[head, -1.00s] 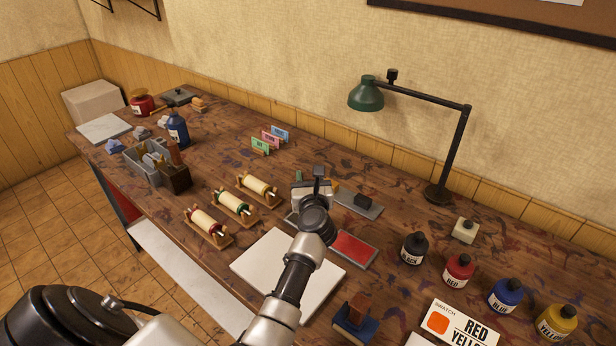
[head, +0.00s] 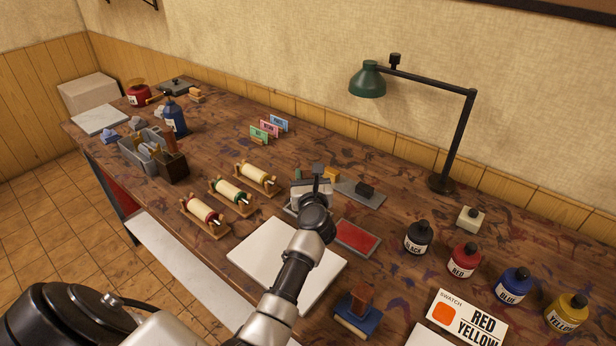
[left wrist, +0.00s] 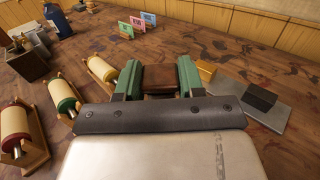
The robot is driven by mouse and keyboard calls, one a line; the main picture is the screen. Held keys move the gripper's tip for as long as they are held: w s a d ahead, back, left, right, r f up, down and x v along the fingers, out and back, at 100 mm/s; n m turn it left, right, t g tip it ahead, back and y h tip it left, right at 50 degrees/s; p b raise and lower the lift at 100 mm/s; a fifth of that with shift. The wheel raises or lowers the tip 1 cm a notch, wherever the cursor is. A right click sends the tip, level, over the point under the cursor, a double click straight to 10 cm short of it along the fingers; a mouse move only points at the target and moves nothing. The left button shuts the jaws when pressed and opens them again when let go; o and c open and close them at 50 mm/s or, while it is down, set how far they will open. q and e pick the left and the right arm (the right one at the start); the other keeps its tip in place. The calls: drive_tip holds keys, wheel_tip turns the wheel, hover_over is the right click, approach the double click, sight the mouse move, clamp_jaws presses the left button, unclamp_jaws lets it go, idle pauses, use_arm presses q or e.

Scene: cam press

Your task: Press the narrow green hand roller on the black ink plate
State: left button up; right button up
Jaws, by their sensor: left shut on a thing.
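My left gripper (head: 312,178) hangs over the middle of the bench, behind the white sheet. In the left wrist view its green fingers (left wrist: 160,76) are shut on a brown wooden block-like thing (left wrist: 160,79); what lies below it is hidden. A cream roller with green ends (head: 231,190) lies in a wooden stand to the left, apart from my gripper; it also shows in the left wrist view (left wrist: 63,94). A grey plate with a black block (head: 362,193) lies right of my gripper. I cannot tell which plate holds black ink.
A red ink plate (head: 355,238) and a wood-handled stamp (head: 358,312) lie to the right. Ink bottles (head: 419,238) and a lamp (head: 440,182) stand farther right. A roller with red ends (head: 201,210) is in a neighbouring stand. A white sheet (head: 270,258) lies in front.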

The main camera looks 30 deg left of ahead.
use_arm(q)
drive_tip(key=shift+f+b, duration=0.35)
idle(0.4)
drive_tip(key=shift+f, duration=0.1)
idle(0.4)
drive_tip(key=shift+f, duration=0.15)
idle(0.5)
wheel_tip(320, 180, up, 2)
drive_tip(key=shift+r+p, duration=0.1)
drive_tip(key=shift+p, duration=0.75)
wheel_tip(320, 180, up, 5)
drive_tip(key=p, duration=0.4)
drive_tip(key=shift+r+p, duration=0.1)
drive_tip(key=shift+p, duration=0.3)
